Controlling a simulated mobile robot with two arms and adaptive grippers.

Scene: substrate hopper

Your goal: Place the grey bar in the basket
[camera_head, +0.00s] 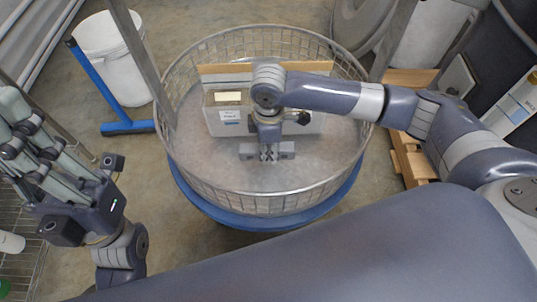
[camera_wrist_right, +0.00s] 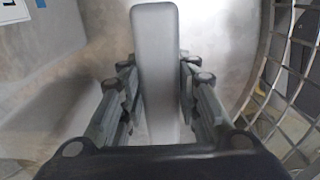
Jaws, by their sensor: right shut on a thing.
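The grey bar (camera_head: 287,150) is in my right gripper (camera_head: 268,153), inside the round wire basket (camera_head: 262,203). The bar sticks out on both sides of the fingers in the head view. In the right wrist view the bar (camera_wrist_right: 156,60) runs between the two fingers (camera_wrist_right: 160,92), which are shut on it. The basket's grey floor is below it; I cannot tell whether the bar touches it. My left gripper (camera_head: 22,130) is at the left edge, outside the basket, its fingers apart and nothing seen between them.
A box with labels (camera_head: 228,119) stands in the back of the basket, partly behind my right arm. The basket sits on a blue round base (camera_head: 262,222). A white bucket (camera_head: 112,60) stands behind left, and a wooden pallet (camera_head: 412,160) is at right.

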